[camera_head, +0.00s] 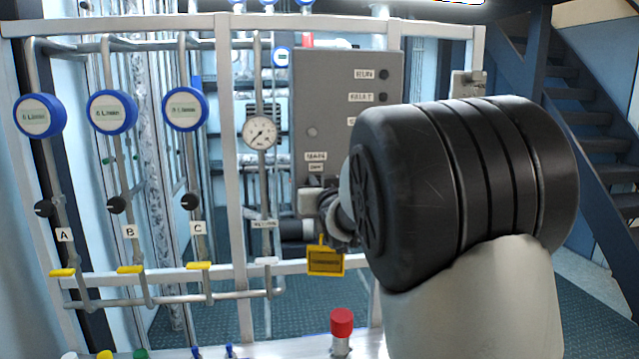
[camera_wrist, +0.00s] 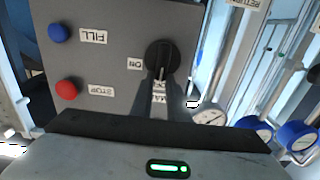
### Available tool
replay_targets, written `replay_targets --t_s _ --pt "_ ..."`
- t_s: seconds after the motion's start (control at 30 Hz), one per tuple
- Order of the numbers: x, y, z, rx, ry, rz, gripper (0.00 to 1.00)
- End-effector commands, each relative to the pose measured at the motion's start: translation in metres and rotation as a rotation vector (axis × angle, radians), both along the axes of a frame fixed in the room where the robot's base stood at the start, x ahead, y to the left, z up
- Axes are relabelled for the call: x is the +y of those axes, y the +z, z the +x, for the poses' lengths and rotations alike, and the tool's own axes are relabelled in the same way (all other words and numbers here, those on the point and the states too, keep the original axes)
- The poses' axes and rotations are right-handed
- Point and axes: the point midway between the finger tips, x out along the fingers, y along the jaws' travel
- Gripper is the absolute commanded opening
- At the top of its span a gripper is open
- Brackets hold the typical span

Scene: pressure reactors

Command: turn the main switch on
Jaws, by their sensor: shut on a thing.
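The main switch (camera_wrist: 161,55) is a round black knob on the grey control box (camera_head: 345,90). It shows in the wrist view, with an ON label (camera_wrist: 135,64) to its left. In the head view my gripper and wrist hide most of it. My gripper (camera_head: 314,200) is at the lower left of the box, and in the wrist view its fingertips (camera_wrist: 160,82) are at the knob. They are shut on the knob's handle. The handle's exact angle is hard to tell.
In the wrist view a blue FILL button (camera_wrist: 58,33) and a red STOP button (camera_wrist: 67,89) sit beside the switch. A pressure gauge (camera_head: 259,132) and pipes stand left of the box. A yellow tag (camera_head: 325,261) hangs below; a red-capped part (camera_head: 342,323) stands in front.

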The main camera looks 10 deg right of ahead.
Motion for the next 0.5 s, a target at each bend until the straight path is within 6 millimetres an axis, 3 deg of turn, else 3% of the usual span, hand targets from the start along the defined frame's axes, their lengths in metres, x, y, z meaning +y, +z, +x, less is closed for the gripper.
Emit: replay_targets --t_s 0.27,0.5 --pt "-0.0034 -0.0033 -0.0002 -0.002 -0.001 0.095 0.00" --pt "-0.0096 -0.0055 -0.0002 -0.003 -0.002 0.283 0.00"
